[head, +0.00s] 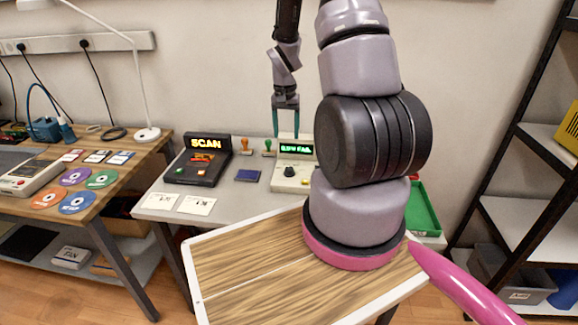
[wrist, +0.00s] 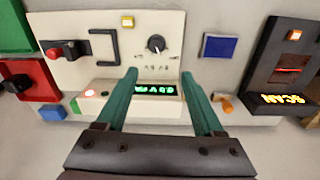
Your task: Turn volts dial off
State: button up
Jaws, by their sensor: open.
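A cream panel device (head: 293,186) stands on the grey table, with a lit green display (head: 296,149). A round black dial (wrist: 156,44) with a pale pointer mark sits on its face; it also shows in the head view (head: 290,171). The small lettering around the dial is too blurred to read, so I cannot confirm which setting it points to. My gripper (head: 286,134) has teal fingers pointing down above the device. In the wrist view my gripper (wrist: 157,76) is open and empty, its fingers on either side of the display, apart from the dial.
The wrist view shows a red-knobbed switch (wrist: 56,52) and black handle (wrist: 104,46) on the panel. A green tray (head: 422,209) lies right.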

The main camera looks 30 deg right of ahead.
aim_at(289, 168)
jog(key=f, duration=1.3)
jog(key=shift+s+d+f, duration=0.3)
jog(key=shift+d+f, duration=0.1)
grip_shut()
